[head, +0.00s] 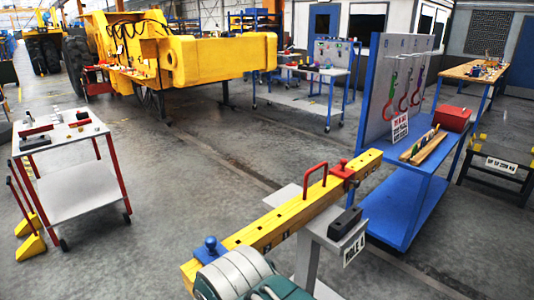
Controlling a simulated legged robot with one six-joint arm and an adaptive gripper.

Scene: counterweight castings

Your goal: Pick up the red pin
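A long yellow beam (268,229) with a row of dark holes lies across a grey stand in front of me. A small red piece with a knob on top (342,168), likely the red pin, sits on the beam near its far right end. Its lower part is hidden. A red U-shaped handle (315,179) stands on the beam just left of it. A blue ball-topped pin (210,244) stands at the near left end. A rounded grey and teal part, probably of my arm, covers the bottom centre. My gripper's fingers are not visible.
A black block (345,221) sits on the stand beside the beam. A blue tool rack (405,205) with a red box (452,118) stands at right. A white cart (70,190) stands at left. Open floor lies between cart and beam. A yellow machine (200,58) stands behind.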

